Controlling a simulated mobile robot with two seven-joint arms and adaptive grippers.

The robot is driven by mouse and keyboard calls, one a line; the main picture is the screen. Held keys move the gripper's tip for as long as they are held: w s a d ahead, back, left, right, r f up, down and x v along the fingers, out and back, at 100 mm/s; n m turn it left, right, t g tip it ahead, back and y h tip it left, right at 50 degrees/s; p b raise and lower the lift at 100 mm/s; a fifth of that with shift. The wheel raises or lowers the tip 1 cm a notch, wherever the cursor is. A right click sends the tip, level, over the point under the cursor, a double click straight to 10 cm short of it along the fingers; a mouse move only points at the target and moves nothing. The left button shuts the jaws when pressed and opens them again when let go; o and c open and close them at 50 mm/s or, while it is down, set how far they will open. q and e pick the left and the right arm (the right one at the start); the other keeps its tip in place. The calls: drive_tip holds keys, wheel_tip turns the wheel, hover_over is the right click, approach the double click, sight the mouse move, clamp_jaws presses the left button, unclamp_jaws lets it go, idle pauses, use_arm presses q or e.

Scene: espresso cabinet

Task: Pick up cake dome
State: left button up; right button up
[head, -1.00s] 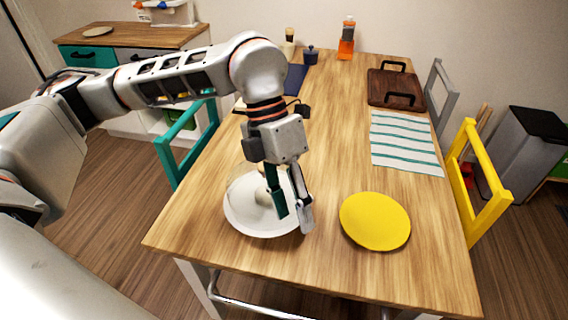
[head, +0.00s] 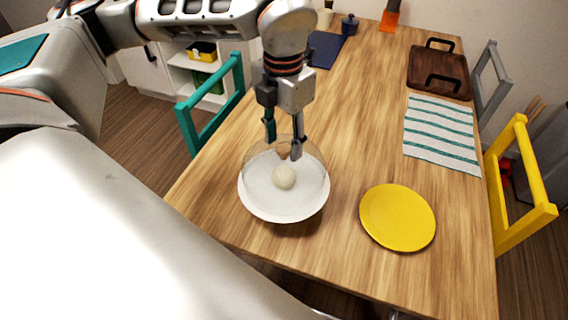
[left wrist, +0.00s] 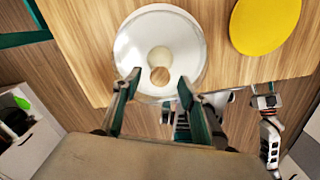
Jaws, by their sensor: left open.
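The cake dome (head: 313,160) is a clear, see-through cover with a brownish knob on top. It stands on a white plate (head: 252,202) on the wooden table, with a round cream-coloured item (head: 284,178) showing through it. In the left wrist view the knob (left wrist: 160,76) is between the fingertips, over the plate (left wrist: 128,50). My left gripper (head: 283,146) is open, pointing down at the top of the dome, with one finger on each side of the knob. I cannot tell whether the fingers touch it. My right gripper is not clearly seen.
A yellow plate (head: 397,218) lies right of the dome. A striped cloth (head: 441,132) and a dark tray with handles (head: 438,72) are further back. A teal chair (head: 212,105) stands at the left edge, a yellow chair (head: 520,185) at the right. The table's middle is clear.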

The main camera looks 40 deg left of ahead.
use_arm(q)
drive_tip(key=shift+f, duration=0.75)
clamp_jaws()
drive_tip(key=shift+r, duration=0.15)
